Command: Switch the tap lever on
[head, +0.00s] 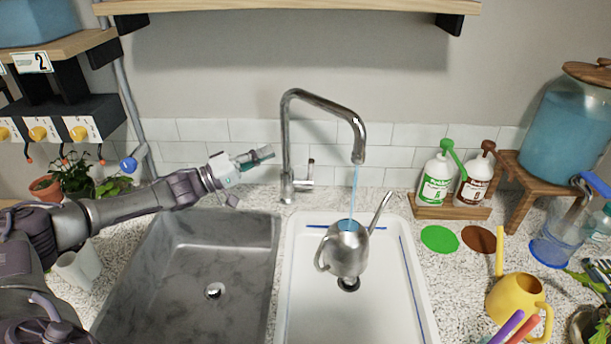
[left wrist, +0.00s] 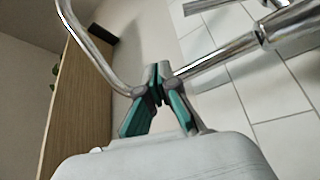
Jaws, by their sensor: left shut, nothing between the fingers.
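The chrome tap (head: 286,145) stands behind the sinks, and its spout arches to the right. Its small lever (head: 310,170) points upward at the right of the tap's base. A thin blue stream (head: 355,185) runs from the spout into a steel watering can (head: 346,250). My left gripper (head: 268,153) is shut and empty, just left of the tap's upright pipe. In the left wrist view the shut fingertips (left wrist: 158,82) appear in front of the pipe (left wrist: 225,55); I cannot tell whether they touch. The lever (left wrist: 208,5) shows at that view's top edge. My right gripper is not in view.
A grey sink (head: 180,270) lies below my left arm, and a white basin (head: 410,320) holds the can. Green and brown bottles (head: 438,180) stand right of the tap. A shelf (head: 290,6) hangs above. The space immediately right of the lever looks free.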

